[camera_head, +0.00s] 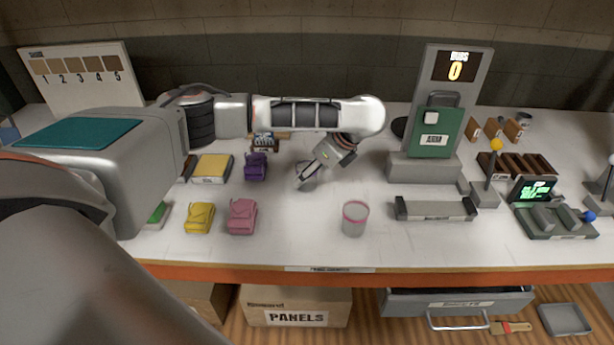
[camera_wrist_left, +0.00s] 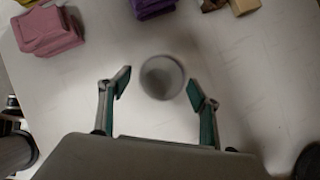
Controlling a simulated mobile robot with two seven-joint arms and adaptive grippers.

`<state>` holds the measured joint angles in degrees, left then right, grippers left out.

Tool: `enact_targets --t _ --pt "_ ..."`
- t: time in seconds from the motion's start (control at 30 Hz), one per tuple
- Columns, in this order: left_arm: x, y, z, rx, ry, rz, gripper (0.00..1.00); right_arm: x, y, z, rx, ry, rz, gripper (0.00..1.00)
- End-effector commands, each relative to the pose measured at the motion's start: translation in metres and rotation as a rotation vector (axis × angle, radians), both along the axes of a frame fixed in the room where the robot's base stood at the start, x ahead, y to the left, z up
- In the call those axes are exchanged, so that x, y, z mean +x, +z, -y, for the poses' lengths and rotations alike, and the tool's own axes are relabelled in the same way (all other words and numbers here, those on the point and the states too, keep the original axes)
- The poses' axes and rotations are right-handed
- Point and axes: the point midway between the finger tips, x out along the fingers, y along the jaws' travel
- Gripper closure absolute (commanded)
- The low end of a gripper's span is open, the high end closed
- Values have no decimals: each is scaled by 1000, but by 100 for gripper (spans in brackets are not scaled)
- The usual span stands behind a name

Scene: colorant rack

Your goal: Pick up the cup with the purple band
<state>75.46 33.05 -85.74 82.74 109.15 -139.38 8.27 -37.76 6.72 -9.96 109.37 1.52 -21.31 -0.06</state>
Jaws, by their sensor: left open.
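A clear grey cup with a pink-red band at its rim (camera_head: 355,219) stands upright near the table's front edge in the head view. My left gripper (camera_head: 305,180) is behind and to the left of it, pointing down toward the table. In the left wrist view a round grey cup (camera_wrist_left: 162,77) lies between the two open fingers of my left gripper (camera_wrist_left: 160,88), with a gap on each side. In the head view that cup is mostly hidden by the gripper. My right gripper is out of view.
Purple (camera_head: 256,166), pink (camera_head: 242,216) and yellow (camera_head: 200,217) blocks stand left of the gripper. A grey tray (camera_head: 436,209) and a green panel on a stand (camera_head: 436,133) are to the right. The table between the banded cup and the gripper is clear.

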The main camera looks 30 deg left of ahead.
Motion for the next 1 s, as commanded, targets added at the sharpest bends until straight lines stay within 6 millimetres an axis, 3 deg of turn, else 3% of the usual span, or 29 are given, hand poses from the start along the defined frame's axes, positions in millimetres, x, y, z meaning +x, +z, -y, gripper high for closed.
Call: enact_targets --t 0.13,0.43,0.57,0.6,1.0 --pt "0 -14 -10 -1 3 -1 37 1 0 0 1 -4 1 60" --pt "1 -16 -12 1 1 2 37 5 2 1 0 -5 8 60" --pt "1 -16 -12 0 2 1 71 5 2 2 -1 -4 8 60" --pt "1 -16 -12 0 2 1 73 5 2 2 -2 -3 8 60" --pt "1 -13 -12 0 1 2 74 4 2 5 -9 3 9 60"
